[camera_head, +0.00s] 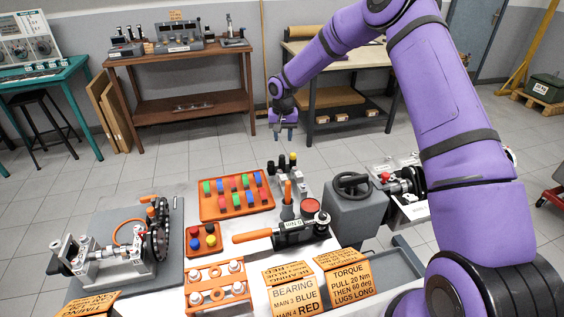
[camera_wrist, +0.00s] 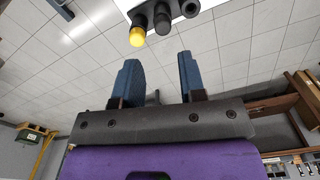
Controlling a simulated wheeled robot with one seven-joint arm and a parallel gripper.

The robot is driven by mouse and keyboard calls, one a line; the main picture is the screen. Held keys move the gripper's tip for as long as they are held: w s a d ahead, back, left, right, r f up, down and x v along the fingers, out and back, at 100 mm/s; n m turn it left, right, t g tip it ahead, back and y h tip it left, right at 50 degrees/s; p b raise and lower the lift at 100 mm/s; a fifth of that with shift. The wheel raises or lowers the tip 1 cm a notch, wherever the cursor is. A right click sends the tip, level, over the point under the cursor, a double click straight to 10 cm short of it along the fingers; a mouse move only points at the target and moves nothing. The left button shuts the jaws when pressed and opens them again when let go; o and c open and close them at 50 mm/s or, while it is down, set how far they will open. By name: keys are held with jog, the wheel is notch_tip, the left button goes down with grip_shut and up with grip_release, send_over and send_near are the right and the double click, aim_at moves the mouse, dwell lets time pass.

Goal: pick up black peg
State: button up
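Black pegs (camera_head: 282,161) stand in a row with a yellow peg (camera_head: 293,157) at the back of the workbench, by a grey metal block. In the wrist view a black peg (camera_wrist: 161,20) shows at the top edge, between the yellow peg (camera_wrist: 137,37) and another dark round end (camera_wrist: 190,8). My gripper (camera_head: 283,132) hangs above and beyond the pegs, apart from them. In the wrist view my gripper (camera_wrist: 158,72) has its two blue fingers spread with nothing held between them. The lower parts of the pegs are partly hidden.
An orange tray (camera_head: 207,211) of coloured pieces lies left of the pegs. Open tiled floor (camera_head: 180,160) lies behind the bench.

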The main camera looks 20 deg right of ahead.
aim_at(282, 156)
jog(key=f, duration=0.8)
jog(key=shift+w+a+f, duration=0.1)
jog(key=shift+w+f, duration=0.15)
jog(key=shift+f, duration=0.15)
grip_shut()
